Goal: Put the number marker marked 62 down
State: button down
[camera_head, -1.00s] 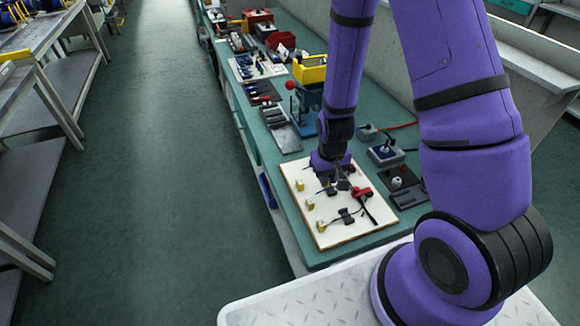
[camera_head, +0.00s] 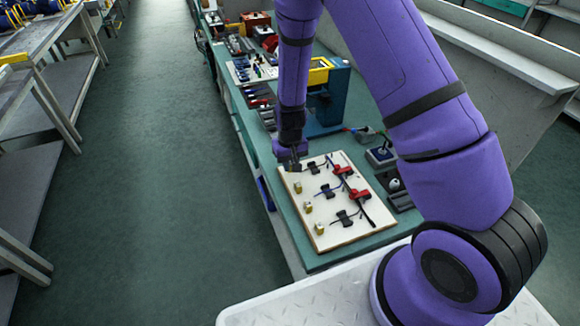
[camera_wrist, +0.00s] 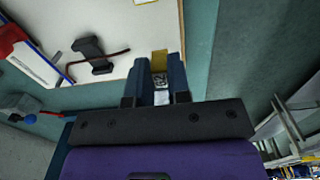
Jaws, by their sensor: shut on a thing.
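My gripper (camera_head: 291,168) is over the upper-left corner of the white board (camera_head: 349,238) on the green bench. In the wrist view my gripper (camera_wrist: 161,72) is shut on a small pale piece with dark marks (camera_wrist: 161,80), taken to be the number marker; its number cannot be read. A yellow block (camera_wrist: 159,60) shows just beyond the fingertips, over the board's edge. I cannot tell whether the marker touches the board.
Several yellow blocks (camera_head: 308,207) line the board's left side. Black clamp-like parts (camera_head: 346,217) and red pieces (camera_head: 359,195) lie on it. A blue machine (camera_head: 328,100) stands behind. The aisle floor (camera_head: 160,200) on the left is clear.

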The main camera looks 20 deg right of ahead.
jog(key=shift+f, duration=0.75)
jog(key=c, duration=1.1)
grip_release()
jog(key=shift+f, duration=0.1)
notch_tip(320, 180, up, 12)
jog(key=shift+r, duration=0.25)
jog(key=s+d+r+t, duration=0.1)
jog(key=s+r, duration=0.2)
jog(key=r, duration=0.4)
jog(key=s+d+r+t+y, duration=0.1)
jog(key=s+r, duration=0.2)
jog(key=r, duration=0.5)
jog(key=s+d+r, duration=0.1)
jog(key=s+r, duration=0.2)
jog(key=r, duration=0.4)
jog(key=s+d+r+t, duration=0.1)
jog(key=s+r, duration=0.2)
jog(key=s, duration=0.3)
jog(key=s+d+r+t, duration=0.1)
jog(key=s+r, duration=0.3)
jog(key=s, duration=0.3)
jog(key=s+d+r+t+h, duration=0.1)
jog(key=s+r, duration=0.3)
jog(key=s, duration=0.2)
jog(key=shift+s+d+r, duration=0.2)
jog(key=shift+d+r, duration=0.05)
jog(key=shift+d, duration=0.15)
